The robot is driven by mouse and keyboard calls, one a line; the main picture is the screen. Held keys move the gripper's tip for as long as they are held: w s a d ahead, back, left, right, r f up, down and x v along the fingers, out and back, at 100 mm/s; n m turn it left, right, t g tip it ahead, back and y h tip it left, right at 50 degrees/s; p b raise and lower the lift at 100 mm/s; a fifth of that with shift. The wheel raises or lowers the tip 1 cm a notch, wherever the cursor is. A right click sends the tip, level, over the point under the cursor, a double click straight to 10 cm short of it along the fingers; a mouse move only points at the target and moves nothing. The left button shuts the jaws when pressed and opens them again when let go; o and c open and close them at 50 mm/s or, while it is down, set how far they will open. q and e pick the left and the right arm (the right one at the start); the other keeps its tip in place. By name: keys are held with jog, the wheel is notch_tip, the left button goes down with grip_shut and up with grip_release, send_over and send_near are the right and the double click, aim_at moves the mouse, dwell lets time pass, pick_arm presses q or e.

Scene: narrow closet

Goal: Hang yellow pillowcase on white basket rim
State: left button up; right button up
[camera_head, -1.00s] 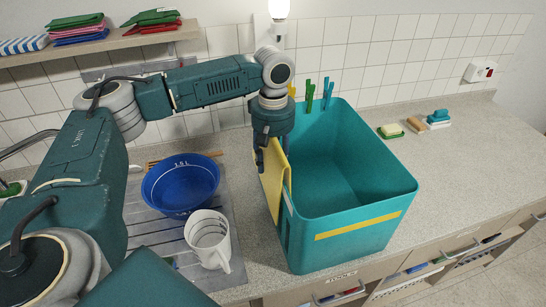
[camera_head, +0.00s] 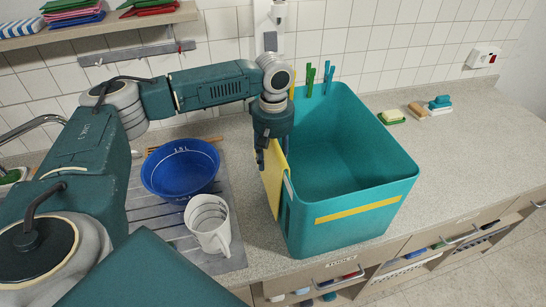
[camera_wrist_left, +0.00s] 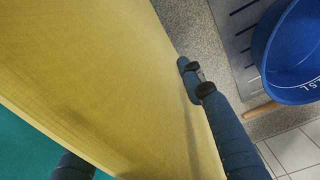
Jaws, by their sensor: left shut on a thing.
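The yellow pillowcase (camera_head: 272,180) hangs as a flat sheet at the left rim of a basket (camera_head: 335,238). The basket is teal, not white, with a yellow stripe on its front wall. My left gripper (camera_head: 262,158) points down at the cloth's top, beside the left rim, and is shut on it. In the left wrist view the pillowcase (camera_wrist_left: 110,75) fills much of the picture, with one dark finger on its right and part of the other at the bottom left. Whether the cloth rests on the rim is unclear. My right gripper is not in view.
A blue bowl (camera_head: 180,170) and a white measuring jug (camera_head: 210,225) stand on the grey drainer left of the basket. Green and teal pegs (camera_head: 318,78) sit on its back rim. Soap and brushes (camera_head: 416,110) lie to the right.

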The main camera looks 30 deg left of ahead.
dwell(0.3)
pick_arm(q)
jog(key=o, duration=1.3)
notch_tip(320, 180, up, 12)
jog(key=shift+f, duration=0.1)
